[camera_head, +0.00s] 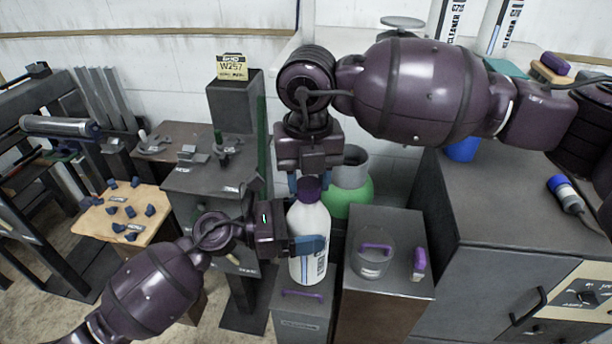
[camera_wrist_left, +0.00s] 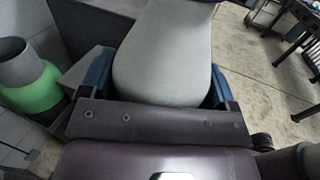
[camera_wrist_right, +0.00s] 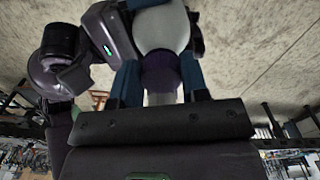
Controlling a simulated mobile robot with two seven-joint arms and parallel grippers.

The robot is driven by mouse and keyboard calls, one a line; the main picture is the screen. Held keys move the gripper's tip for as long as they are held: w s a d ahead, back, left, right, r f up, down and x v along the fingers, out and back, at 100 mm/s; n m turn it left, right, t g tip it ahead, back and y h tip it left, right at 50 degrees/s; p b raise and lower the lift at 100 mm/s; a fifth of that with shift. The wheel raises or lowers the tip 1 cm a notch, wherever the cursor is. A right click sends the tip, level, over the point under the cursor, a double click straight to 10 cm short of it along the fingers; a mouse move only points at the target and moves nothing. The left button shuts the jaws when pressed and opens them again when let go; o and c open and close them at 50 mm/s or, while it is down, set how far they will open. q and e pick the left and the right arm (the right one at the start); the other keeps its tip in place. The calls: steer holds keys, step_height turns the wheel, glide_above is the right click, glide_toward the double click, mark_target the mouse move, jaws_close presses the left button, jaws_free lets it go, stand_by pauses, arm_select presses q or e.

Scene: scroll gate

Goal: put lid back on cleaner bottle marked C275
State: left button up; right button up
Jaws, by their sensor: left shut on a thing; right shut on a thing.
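A white bottle (camera_head: 308,222) stands upright in the middle of the head view, above a small grey cabinet (camera_head: 302,318). Part of its dark print shows at the right, but I cannot read a C275 mark. My left gripper (camera_head: 306,245) is shut around the bottle's body; the left wrist view shows the pale bottle (camera_wrist_left: 165,55) between both fingers. A purple lid (camera_head: 310,188) is at the bottle's mouth. My right gripper (camera_head: 308,184) comes from above and is shut on the lid, which also shows between its fingers in the right wrist view (camera_wrist_right: 161,75). Whether the lid is seated is unclear.
A clear container (camera_head: 372,258) and a purple-handled item (camera_head: 419,262) are on the cabinet at right. A green and grey container (camera_head: 349,185) stands behind the bottle. Other cleaner bottles (camera_head: 452,18) stand at the back. A wooden board (camera_head: 126,214) with blue pieces is at left.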

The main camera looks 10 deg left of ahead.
steer(key=o, duration=0.9)
steer(key=shift+r, duration=0.1)
steer(key=shift+r, duration=2.2)
steer(key=shift+c, duration=0.2)
